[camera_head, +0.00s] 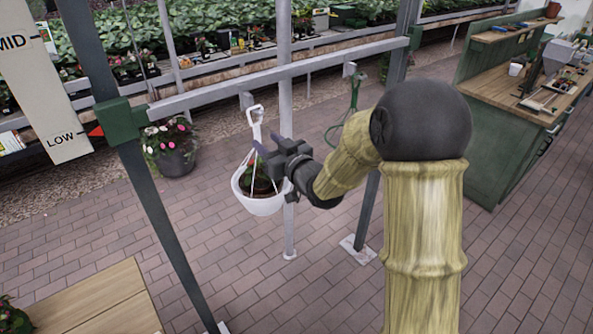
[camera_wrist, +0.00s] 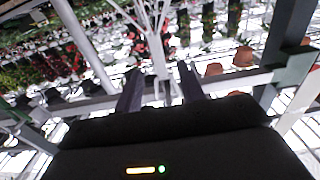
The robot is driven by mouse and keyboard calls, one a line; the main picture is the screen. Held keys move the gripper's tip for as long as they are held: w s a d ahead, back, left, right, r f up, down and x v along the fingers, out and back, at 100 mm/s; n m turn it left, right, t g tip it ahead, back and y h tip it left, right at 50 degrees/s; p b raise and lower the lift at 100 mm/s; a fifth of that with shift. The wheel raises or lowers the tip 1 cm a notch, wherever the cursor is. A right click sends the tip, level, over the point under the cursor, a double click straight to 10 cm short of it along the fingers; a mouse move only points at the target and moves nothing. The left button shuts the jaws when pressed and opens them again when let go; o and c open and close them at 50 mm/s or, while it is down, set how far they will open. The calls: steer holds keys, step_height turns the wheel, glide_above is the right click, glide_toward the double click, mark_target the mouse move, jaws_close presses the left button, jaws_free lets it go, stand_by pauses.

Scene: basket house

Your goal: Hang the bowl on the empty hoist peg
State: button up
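The white bowl (camera_head: 262,205) holds a dark plant and hangs upright below the beam, clear of the floor. Its white straps meet at a handle (camera_head: 256,124) close to the left hoist peg (camera_head: 246,100). I cannot tell whether the handle's top rests on that peg. The right peg (camera_head: 349,69) carries a green hanger (camera_head: 354,98). My gripper (camera_head: 268,146) is at the straps just below the handle. In the wrist view its fingers (camera_wrist: 161,88) stand apart, with the white stem (camera_wrist: 159,62) between them and apparent gaps at the sides.
The grey beam (camera_head: 285,75) runs between posts, with a slim pole (camera_head: 286,45) behind the bowl. A height board (camera_head: 40,85) stands at left. A wooden table (camera_head: 100,298) is at lower left, a potted flower (camera_head: 172,148) behind, and a green workbench (camera_head: 490,140) at right.

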steer(key=b+v, duration=0.3)
steer(key=v, duration=0.8)
steer(key=shift+s+d, duration=0.25)
steer(key=shift+s, duration=0.05)
steer(key=s+d+f+m+g+h, duration=0.3)
steer(key=d+f+m+g+h, duration=0.1)
steer(key=d+f+h, duration=0.5)
steer(key=s+d+f+m+g, duration=0.1)
steer(key=s+f+g, duration=0.2)
steer(key=s, duration=0.4)
steer(key=s+d+f+m+g+h, duration=0.1)
steer(key=s+f+g, duration=0.3)
steer(key=s, duration=0.3)
steer(key=shift+f+m+g, duration=0.3)
steer(key=shift+m+g, duration=0.1)
steer(key=shift+g, duration=0.3)
